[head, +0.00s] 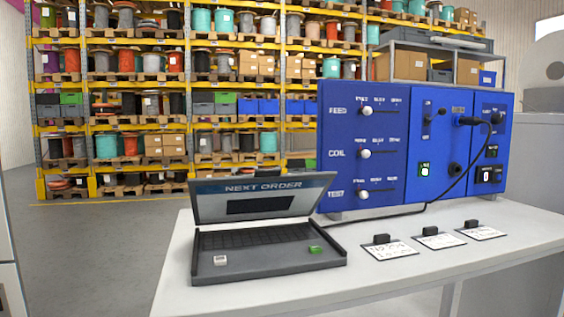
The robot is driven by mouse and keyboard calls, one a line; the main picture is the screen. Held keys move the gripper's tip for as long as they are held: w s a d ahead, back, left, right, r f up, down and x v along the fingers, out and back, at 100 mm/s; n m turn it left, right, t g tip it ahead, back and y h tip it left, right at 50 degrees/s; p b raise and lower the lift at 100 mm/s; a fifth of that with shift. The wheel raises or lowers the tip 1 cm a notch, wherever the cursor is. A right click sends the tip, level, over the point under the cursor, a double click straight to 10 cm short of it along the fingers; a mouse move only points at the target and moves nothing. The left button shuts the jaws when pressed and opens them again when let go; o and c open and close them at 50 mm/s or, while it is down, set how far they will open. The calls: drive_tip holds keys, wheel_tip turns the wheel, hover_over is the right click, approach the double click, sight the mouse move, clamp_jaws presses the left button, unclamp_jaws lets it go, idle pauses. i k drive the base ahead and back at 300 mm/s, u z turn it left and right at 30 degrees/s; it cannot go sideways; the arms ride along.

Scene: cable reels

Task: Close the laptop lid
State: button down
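The laptop (262,245) sits on the left part of a white table in the head view. Its lid (262,196) stands open, tilted up from the hinge at the back of the base. The lid's screen reads "NEXT ORDER" above a dark box. The dark keyboard shows on the base. A small pale block (220,260) lies at the front left of the base, and a small green block (315,249) lies at its right edge. My gripper is not in the head view.
The white table (400,280) has free room in front of the laptop. A blue control panel (410,145) with sliders stands behind and right, with a black cable (458,180). Three labelled cards (390,250) with dark clips lie to the right. Shelves of reels stand far behind.

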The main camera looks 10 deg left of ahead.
sight(267, 195)
drive_tip(key=z, duration=0.05)
drive_tip(key=k, duration=0.15)
drive_tip(key=u, duration=0.9)
